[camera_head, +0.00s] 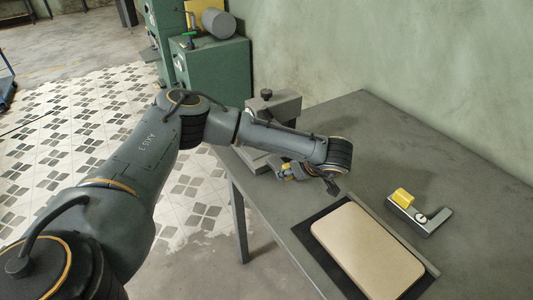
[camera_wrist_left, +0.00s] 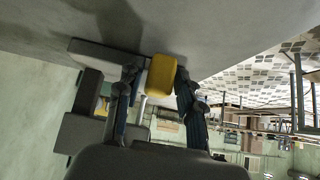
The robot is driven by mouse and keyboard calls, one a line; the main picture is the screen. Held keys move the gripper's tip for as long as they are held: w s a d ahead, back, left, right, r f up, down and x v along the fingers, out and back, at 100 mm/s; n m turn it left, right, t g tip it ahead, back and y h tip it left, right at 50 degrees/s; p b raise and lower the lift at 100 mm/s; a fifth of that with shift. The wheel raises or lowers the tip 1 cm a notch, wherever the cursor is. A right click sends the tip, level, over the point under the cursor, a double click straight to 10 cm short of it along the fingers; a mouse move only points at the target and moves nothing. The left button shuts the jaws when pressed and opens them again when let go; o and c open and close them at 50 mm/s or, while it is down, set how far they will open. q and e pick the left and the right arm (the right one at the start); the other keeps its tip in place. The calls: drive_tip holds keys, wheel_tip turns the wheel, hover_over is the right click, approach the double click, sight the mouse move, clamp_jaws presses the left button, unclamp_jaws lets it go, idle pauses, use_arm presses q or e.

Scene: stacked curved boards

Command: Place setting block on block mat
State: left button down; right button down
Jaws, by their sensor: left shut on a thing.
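My left gripper (camera_head: 287,171) is low over the far left part of the table, beside a grey fixture. In the left wrist view its two fingers (camera_wrist_left: 160,90) are shut on a yellow block (camera_wrist_left: 161,75). A dark mat (camera_head: 307,237) lies at the table's front under a tan rounded board (camera_head: 365,250). My right gripper is not in view.
A grey fixture (camera_head: 275,107) with a black knob stands at the table's far left edge. A grey bracket (camera_head: 432,223) with a yellow block (camera_head: 403,198) lies right of the board. The grey table (camera_head: 385,140) is clear towards the back. Green cabinets (camera_head: 210,75) stand beyond.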

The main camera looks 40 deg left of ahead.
use_arm(q)
drive_tip(key=s+d+r+b, duration=0.2)
drive_tip(key=s+d+r, duration=0.3)
drive_tip(key=s, duration=0.2)
drive_tip(key=s+d+r+b, duration=0.3)
drive_tip(key=s+d+r, duration=0.25)
drive_tip(key=s, duration=0.25)
drive_tip(key=w+a+f, duration=0.1)
drive_tip(key=w+f, duration=0.2)
drive_tip(key=w, duration=0.1)
drive_tip(key=w+a+f, duration=0.2)
drive_tip(key=w+f, duration=0.2)
drive_tip(key=w+a+f+b, duration=0.1)
drive_tip(key=w+a+f, duration=0.1)
drive_tip(key=w+f, duration=0.1)
drive_tip(key=shift+w+f, duration=0.25)
drive_tip(key=shift+w, duration=0.55)
drive_tip(key=shift+w+a+f, duration=0.1)
drive_tip(key=shift+a+f, duration=0.05)
drive_tip(key=shift+f, duration=1.45)
